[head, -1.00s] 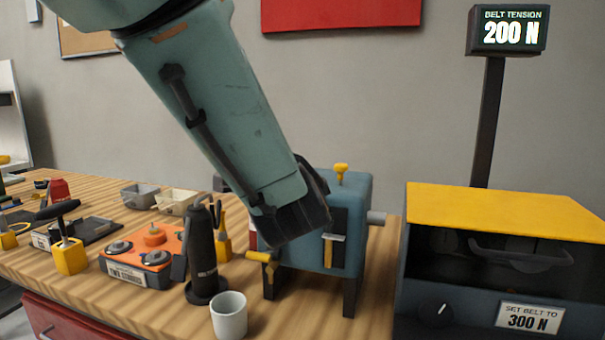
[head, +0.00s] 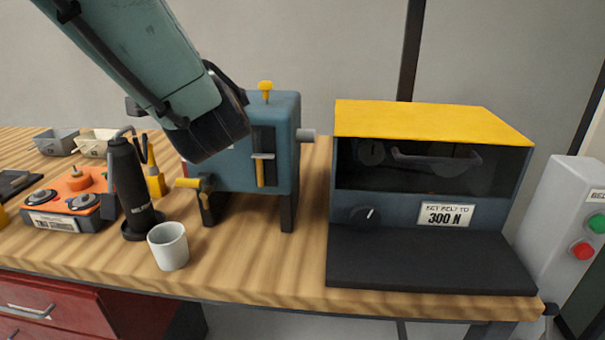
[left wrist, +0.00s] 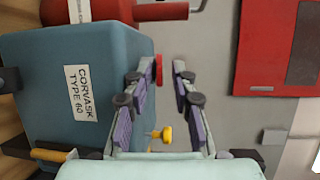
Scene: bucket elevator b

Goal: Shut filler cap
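A blue box (head: 275,150) on dark legs stands on the wooden bench, with a yellow knob (head: 265,88) on top. In the left wrist view the box (left wrist: 110,85) appears turned on its side, labelled "CORVASK TYPE 60", with the yellow knob (left wrist: 163,134) pointing right. A small red disc (left wrist: 158,70) shows at its top edge by the fingers; I cannot tell whether this is the filler cap or how it sits. My left gripper (left wrist: 165,68) is open, its fingers beside the box's top edge. In the head view my left arm hides it. My right gripper is out of view.
A white cup (head: 169,246) and a black bottle (head: 130,185) stand left of the box. A yellow-topped tester (head: 430,122) stands to the right. A red cylinder (left wrist: 115,10) is beside the box. Bare bench lies before the box.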

